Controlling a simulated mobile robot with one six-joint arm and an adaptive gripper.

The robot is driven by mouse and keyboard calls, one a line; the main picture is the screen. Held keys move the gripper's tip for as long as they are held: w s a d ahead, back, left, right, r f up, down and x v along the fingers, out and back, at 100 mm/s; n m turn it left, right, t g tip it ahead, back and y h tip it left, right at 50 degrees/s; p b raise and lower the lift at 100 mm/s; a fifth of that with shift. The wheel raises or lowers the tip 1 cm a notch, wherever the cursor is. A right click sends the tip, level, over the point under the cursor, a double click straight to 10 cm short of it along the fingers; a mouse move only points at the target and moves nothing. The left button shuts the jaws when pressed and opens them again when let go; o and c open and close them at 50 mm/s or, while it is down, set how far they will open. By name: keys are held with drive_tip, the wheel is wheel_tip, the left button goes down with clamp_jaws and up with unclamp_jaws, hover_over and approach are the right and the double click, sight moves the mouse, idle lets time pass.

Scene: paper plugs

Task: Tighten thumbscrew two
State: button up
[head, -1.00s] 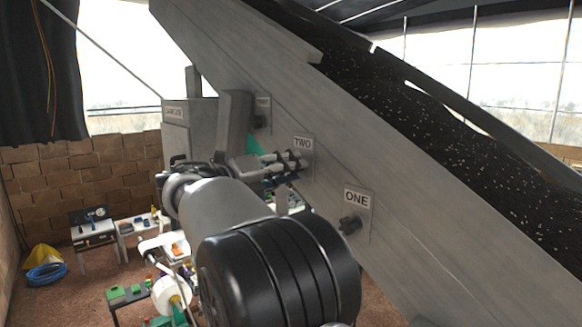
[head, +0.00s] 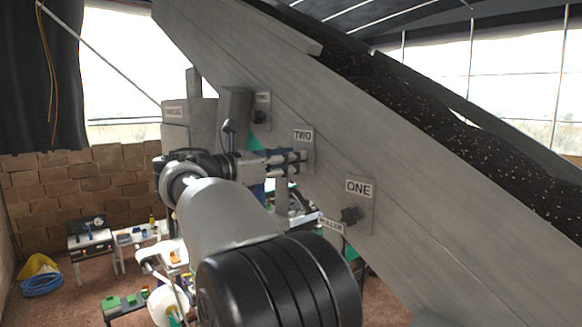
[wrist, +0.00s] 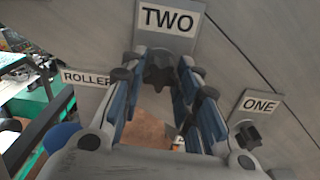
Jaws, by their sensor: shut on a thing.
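Thumbscrew two, a dark lobed knob (wrist: 158,70), sits below the TWO plate (wrist: 170,17) on the sloping grey side panel. My gripper (wrist: 157,62) is shut on this knob, one blue-padded finger on each side. In the head view my gripper (head: 300,161) reaches the panel just under the TWO plate (head: 303,136), and its fingers hide the knob there.
Thumbscrew one (head: 350,215) is on the panel to the lower right, under the ONE plate (head: 359,188). A third knob (head: 259,117) is at the upper left. A ROLLER label (head: 331,225) is below. Workbenches stand on the floor at lower left.

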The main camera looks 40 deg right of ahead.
drive_tip(key=m+b, duration=0.5)
drive_tip(key=m, duration=0.6)
drive_tip(key=o, duration=1.1)
drive_tip(key=shift+c, duration=0.2)
drive_tip(key=shift+a, duration=0.1)
drive_tip(key=shift+s+a, duration=0.2)
drive_tip(key=shift+a, duration=1.75)
drive_tip(key=shift+p, duration=0.35)
